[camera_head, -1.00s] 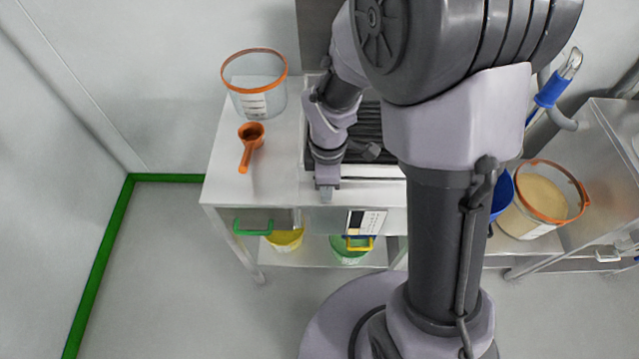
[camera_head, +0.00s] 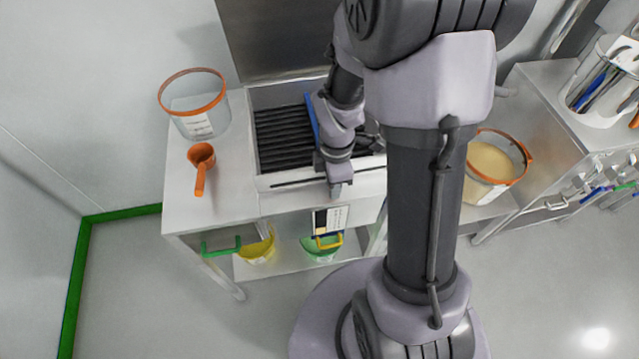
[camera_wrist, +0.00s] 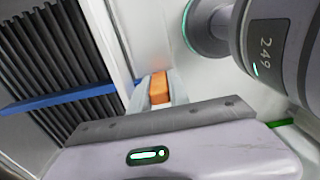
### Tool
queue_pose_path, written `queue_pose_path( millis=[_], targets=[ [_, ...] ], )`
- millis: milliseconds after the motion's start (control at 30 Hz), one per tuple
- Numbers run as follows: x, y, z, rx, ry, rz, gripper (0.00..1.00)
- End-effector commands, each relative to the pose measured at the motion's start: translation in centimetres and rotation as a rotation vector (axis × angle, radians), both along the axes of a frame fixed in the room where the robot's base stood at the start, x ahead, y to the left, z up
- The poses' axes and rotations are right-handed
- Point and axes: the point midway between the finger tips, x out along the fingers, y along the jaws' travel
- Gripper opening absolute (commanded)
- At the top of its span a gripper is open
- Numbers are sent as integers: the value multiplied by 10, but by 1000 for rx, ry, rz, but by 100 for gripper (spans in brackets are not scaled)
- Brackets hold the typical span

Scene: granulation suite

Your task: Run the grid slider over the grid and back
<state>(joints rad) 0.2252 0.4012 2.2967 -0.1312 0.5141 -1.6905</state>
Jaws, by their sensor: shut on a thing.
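The grid (camera_head: 285,138), a box of dark parallel bars with a pale front wall, is set in the bench. A blue bar (camera_head: 311,118) lies across the grid bars, partly hidden by my arm; it also shows in the wrist view (camera_wrist: 75,94). My gripper (camera_head: 337,189) is at the front edge of the grid. In the wrist view my gripper (camera_wrist: 157,90) is shut on a small orange block (camera_wrist: 159,88), seemingly the handle of the grid slider. The link between block and blue bar is hidden. My arm covers the grid's right part.
A tub of beige powder (camera_head: 490,172) is at right. Yellow (camera_head: 258,249) and green (camera_head: 320,248) buckets sit on the shelf below.

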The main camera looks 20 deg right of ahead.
Motion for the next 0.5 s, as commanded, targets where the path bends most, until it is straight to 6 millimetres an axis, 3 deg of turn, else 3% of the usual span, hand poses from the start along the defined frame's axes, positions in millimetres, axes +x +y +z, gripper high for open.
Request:
queue_pose_path(
  millis=[500],
  targets=[
    [-4, -19, 1, 0, -1, -1, 0]
  ],
)
